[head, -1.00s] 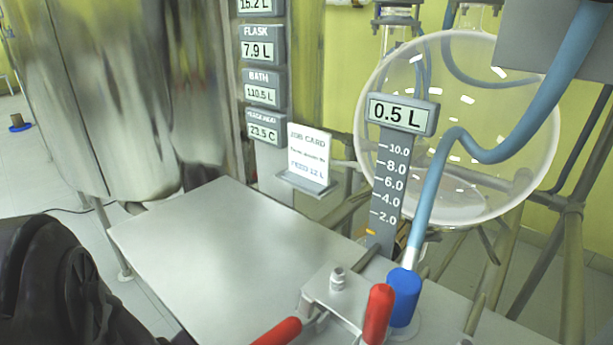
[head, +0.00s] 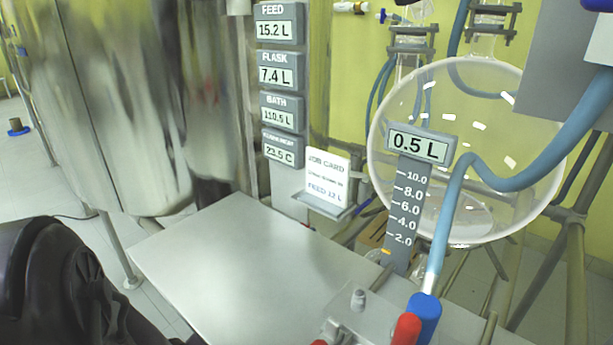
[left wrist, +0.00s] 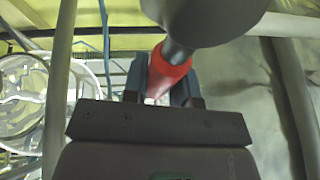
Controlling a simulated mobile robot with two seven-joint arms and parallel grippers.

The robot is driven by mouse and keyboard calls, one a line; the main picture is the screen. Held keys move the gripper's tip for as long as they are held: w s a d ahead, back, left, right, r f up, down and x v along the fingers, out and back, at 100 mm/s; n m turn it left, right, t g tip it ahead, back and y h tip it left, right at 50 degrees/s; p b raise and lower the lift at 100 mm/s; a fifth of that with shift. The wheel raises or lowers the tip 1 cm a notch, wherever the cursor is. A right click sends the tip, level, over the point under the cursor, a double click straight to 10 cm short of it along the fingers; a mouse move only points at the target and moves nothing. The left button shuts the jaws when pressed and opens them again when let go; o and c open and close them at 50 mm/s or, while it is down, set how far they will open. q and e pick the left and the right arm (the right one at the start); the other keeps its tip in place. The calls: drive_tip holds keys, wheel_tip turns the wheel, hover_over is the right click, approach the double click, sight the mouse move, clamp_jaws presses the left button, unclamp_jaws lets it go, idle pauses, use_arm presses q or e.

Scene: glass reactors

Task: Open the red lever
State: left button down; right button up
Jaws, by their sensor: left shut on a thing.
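In the left wrist view a red lever grip (left wrist: 171,68) lies between the two dark fingers of my left gripper (left wrist: 166,88), which is shut on it. A grey round part covers the far end of the grip. In the head view an upright red handle (head: 405,331) stands beside a blue cap (head: 425,312), cut off by the bottom edge. The tip of a second red handle (head: 318,342) barely shows to its left. The head view does not show which one my gripper holds. My right gripper is not in view.
A bare metal table (head: 250,270) fills the middle. A scale with a 0.5 L display (head: 420,146), a blue hose (head: 452,205) and a round glass vessel (head: 490,110) stand at right. The job card (head: 326,178) and readout panels (head: 279,72) stand behind the table.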

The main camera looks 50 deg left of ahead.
use_arm(q)
drive_tip(key=shift+a, duration=0.1)
idle(0.3)
drive_tip(key=c, duration=0.9)
unclamp_jaws()
drive_tip(key=shift+s, duration=0.1)
drive_tip(key=shift+s+f, duration=0.15)
drive_tip(key=shift+s, duration=0.05)
drive_tip(key=p+v, duration=0.1)
drive_tip(key=v, duration=0.9)
drive_tip(key=shift+s+d, duration=0.1)
drive_tip(key=shift+d, duration=0.1)
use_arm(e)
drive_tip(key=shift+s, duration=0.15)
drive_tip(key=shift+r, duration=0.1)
